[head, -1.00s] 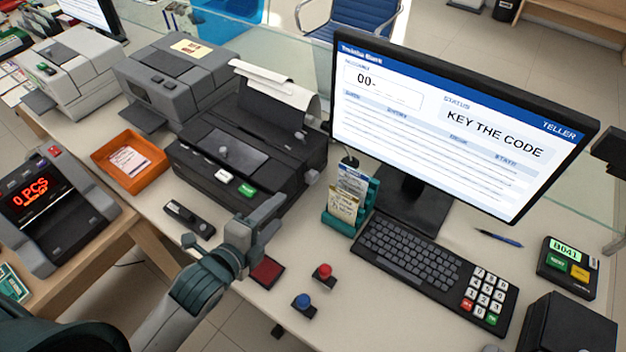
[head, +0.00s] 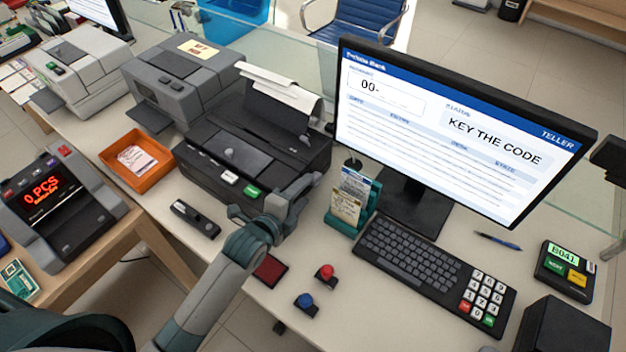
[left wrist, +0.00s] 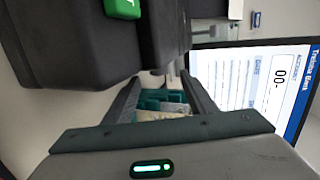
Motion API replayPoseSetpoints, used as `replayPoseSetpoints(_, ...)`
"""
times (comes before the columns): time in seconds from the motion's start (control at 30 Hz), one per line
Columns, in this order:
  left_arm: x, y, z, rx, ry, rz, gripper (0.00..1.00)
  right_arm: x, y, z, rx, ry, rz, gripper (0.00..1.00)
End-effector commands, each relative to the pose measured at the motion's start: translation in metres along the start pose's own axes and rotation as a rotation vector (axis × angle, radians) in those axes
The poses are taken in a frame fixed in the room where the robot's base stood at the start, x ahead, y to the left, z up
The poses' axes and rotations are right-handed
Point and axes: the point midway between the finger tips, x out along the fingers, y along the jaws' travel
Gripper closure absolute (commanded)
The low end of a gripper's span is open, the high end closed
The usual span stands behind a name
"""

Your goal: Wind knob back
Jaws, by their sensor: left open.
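The black passbook printer (head: 225,148) stands left of the monitor, with white paper (head: 280,90) rising from its top. Its side knob, at the front right end, is hidden behind my left gripper in the head view. My left gripper (head: 300,200) is open and empty close beside that right end. In the left wrist view the dark printer body (left wrist: 90,45) with a green button (left wrist: 122,8) fills the upper left. The open fingers (left wrist: 165,95) reach up past its side. I cannot make out the knob there for certain.
A teal slip holder (head: 340,222) stands close right of the gripper. A black stapler-like device (head: 195,218), a red pad (head: 270,270), and red (head: 325,272) and blue (head: 305,301) buttons lie nearby. The monitor (head: 460,140) reads KEY THE CODE, with a keyboard (head: 420,255) below.

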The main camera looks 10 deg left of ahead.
Motion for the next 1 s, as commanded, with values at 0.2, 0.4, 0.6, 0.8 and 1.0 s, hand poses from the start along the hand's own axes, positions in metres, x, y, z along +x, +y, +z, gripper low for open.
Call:
replayPoseSetpoints(0.2, 0.034, -0.002, 0.000, -0.003, 0.000, 0.000, 0.49, -0.009, 0.000, -0.001, 0.000, 0.000, 0.000, 0.69)
replayPoseSetpoints(0.4, 0.052, -0.001, 0.000, -0.002, 0.000, 0.000, 0.49, -0.012, 0.001, -0.002, 0.000, 0.001, 0.000, 0.69)
replayPoseSetpoints(0.6, 0.059, 0.000, 0.000, -0.001, 0.000, 0.000, 0.49, -0.013, 0.001, -0.002, 0.000, 0.001, 0.001, 0.69)
replayPoseSetpoints(0.8, 0.060, 0.000, 0.000, -0.001, 0.000, 0.000, 0.49, -0.013, 0.001, -0.002, 0.000, 0.001, 0.001, 0.69)
replayPoseSetpoints(1.0, 0.059, 0.000, 0.000, -0.001, 0.000, 0.000, 0.82, -0.013, 0.001, -0.002, 0.000, 0.001, 0.001, 0.69)
